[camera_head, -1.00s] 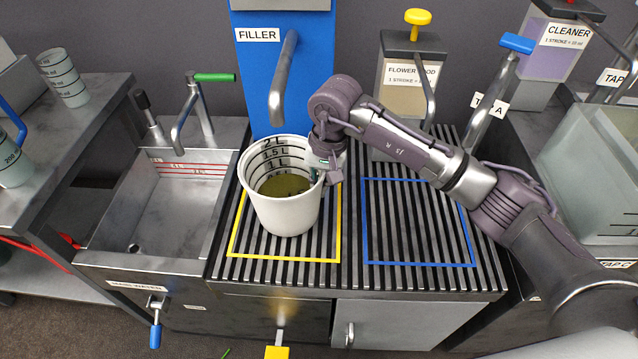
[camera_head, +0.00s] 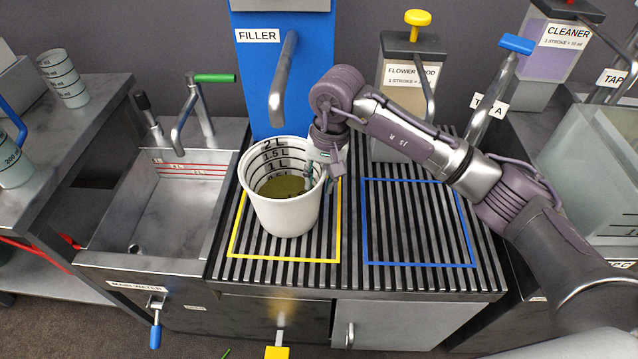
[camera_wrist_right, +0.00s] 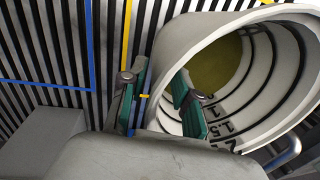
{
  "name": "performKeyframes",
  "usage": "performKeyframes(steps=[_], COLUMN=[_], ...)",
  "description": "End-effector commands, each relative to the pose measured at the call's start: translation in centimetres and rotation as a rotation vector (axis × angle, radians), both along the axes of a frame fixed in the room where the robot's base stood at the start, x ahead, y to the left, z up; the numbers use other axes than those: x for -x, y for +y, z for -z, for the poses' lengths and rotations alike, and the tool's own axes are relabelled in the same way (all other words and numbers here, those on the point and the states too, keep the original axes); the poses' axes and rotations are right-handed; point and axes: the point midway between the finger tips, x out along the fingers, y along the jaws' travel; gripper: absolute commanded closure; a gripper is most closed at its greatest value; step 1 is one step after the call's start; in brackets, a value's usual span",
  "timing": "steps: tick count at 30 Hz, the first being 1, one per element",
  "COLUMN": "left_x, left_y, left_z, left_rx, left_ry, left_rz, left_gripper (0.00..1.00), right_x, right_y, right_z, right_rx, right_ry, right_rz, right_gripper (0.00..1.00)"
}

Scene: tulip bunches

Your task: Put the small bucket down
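The small bucket (camera_head: 284,212) is white with black litre marks inside and holds some olive-yellow liquid. It stands upright on the slatted grate inside the yellow outline (camera_head: 290,258), below the filler's spout. My right gripper (camera_head: 318,182) is open at the bucket's right rim. In the right wrist view my right gripper (camera_wrist_right: 160,108) has one green-padded finger inside the bucket (camera_wrist_right: 180,40) and the other outside. The wall lies between them, with a visible gap on the outer side. My left gripper is not in view.
The blue filler (camera_head: 262,80) stands behind the bucket, with its spout (camera_head: 283,80) overhead. A sink (camera_head: 165,205) is to the left. The blue-outlined grate area (camera_head: 418,265) to the right is empty, below my right arm. A flower food dispenser (camera_head: 405,95) stands behind it.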

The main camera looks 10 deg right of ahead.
Motion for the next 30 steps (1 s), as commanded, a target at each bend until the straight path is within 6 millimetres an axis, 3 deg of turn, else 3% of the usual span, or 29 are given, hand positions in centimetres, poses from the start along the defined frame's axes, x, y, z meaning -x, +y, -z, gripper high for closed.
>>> performKeyframes(steps=[6,12,18,30], left_x=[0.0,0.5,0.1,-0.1], left_y=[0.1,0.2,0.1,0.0], left_z=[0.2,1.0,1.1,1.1], left_rx=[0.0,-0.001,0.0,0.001], left_ry=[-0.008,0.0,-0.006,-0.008], left_rz=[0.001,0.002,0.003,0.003], left_gripper=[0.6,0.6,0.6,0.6], right_x=[0.0,0.2,0.3,0.3], right_y=[-0.7,-1.1,-1.2,-1.3], right_z=[-5.2,-8.6,-9.9,-10.0], right_rx=[0.002,0.001,0.0,0.0], right_ry=[-0.006,-0.002,0.0,0.0], right_rz=[0.0,-0.001,-0.001,-0.001], right_gripper=[0.69,0.69,0.69,0.69])
